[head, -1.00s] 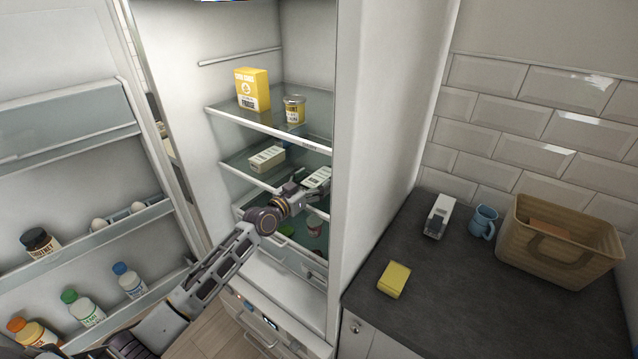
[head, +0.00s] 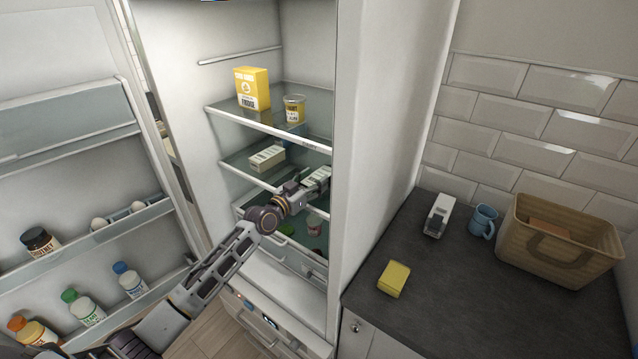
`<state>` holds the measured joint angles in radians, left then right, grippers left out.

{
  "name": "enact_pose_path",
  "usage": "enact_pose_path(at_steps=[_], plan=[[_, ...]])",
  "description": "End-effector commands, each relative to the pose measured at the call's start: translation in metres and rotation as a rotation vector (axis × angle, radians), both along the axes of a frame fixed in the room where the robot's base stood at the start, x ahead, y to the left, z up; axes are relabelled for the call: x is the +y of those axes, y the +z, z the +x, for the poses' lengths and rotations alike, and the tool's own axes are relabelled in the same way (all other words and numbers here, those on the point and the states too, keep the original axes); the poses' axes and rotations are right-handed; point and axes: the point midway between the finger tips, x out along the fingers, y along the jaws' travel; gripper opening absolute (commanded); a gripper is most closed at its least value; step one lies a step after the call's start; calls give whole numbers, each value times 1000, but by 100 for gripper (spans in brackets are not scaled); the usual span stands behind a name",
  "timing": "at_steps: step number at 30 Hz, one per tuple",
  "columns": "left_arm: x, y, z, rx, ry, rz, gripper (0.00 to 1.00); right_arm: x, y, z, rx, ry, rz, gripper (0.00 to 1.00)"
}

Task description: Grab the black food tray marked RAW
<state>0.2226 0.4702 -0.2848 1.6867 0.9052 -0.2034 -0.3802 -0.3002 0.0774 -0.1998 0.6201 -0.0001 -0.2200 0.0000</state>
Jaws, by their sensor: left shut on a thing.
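My left gripper (head: 300,190) reaches into the open fridge at the middle shelf. It is shut on a small tray with a pale label (head: 317,177) at the right end of that shelf. The tray's dark sides are mostly hidden by my gripper and the fridge's side wall. The marking on it is too small to read. A second tray with a pale top (head: 267,157) sits further left on the same shelf. My right gripper is not in view.
A drawer with food is below. The open fridge door with bottles (head: 89,308) is at left. The worktop at right holds a sponge (head: 394,279), a mug (head: 483,221) and a basket (head: 603,237).

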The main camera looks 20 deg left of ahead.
Motion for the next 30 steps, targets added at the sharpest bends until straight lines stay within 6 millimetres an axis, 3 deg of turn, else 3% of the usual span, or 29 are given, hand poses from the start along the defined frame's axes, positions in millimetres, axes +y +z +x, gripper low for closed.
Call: enact_pose_path(at_steps=[14,30], plan=[[-1,13,0,-4,-1,-2,19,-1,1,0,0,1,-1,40],[0,85,0,-5,0,-1,19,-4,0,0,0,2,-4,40]])
